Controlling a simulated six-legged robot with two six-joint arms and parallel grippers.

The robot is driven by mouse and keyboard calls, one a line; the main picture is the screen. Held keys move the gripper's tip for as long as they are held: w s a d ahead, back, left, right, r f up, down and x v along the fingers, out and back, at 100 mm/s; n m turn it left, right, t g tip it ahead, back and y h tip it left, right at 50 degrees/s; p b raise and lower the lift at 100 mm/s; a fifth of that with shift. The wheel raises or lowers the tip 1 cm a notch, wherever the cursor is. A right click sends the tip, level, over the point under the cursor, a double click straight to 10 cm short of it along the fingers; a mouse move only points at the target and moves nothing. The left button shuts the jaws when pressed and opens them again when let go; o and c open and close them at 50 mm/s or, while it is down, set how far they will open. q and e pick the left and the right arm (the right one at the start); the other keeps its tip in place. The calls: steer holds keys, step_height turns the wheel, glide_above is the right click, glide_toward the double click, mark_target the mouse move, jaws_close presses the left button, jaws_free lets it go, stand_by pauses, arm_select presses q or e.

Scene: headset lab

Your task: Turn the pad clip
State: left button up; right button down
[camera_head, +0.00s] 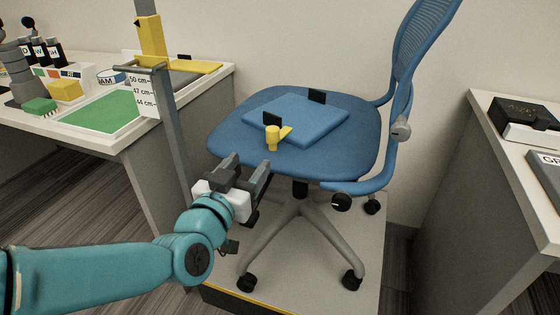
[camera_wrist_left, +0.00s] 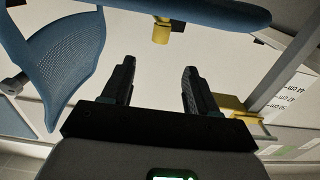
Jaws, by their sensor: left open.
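A blue pad (camera_head: 310,118) lies on the blue seat of the office chair (camera_head: 228,128). A yellow pad clip (camera_head: 272,139) with a short side lever sits at the pad's front edge, beside a small black tab. The clip also shows upside down at the top of the left wrist view (camera_wrist_left: 161,33). My left gripper (camera_head: 249,166) is open and empty, below and to the left of the clip in the head view, apart from it. In the wrist view the clip lies beyond the gap between the fingertips (camera_wrist_left: 159,67). My right gripper is not in view.
A grey upright post with a yellow slider (camera_head: 150,40) and a height scale stands left of the chair. A desk (camera_head: 215,82) with a green mat and bottles is at the left. Another desk (camera_head: 510,160) with boxes is at the right. The chair stands on a pale platform (camera_head: 330,230).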

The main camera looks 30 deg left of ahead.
arm_select(q)
steer(key=p, duration=0.9)
glide_toward(276, 131)
steer(key=w+a, duration=0.1)
steer(key=a, duration=0.1)
steer(key=x, duration=0.3)
steer(key=f+x, duration=0.1)
steer(key=x, duration=0.7)
steer(key=shift+w+d+f+b, duration=0.15)
steer(key=shift+d+f+b, duration=0.15)
steer(key=shift+b, duration=0.1)
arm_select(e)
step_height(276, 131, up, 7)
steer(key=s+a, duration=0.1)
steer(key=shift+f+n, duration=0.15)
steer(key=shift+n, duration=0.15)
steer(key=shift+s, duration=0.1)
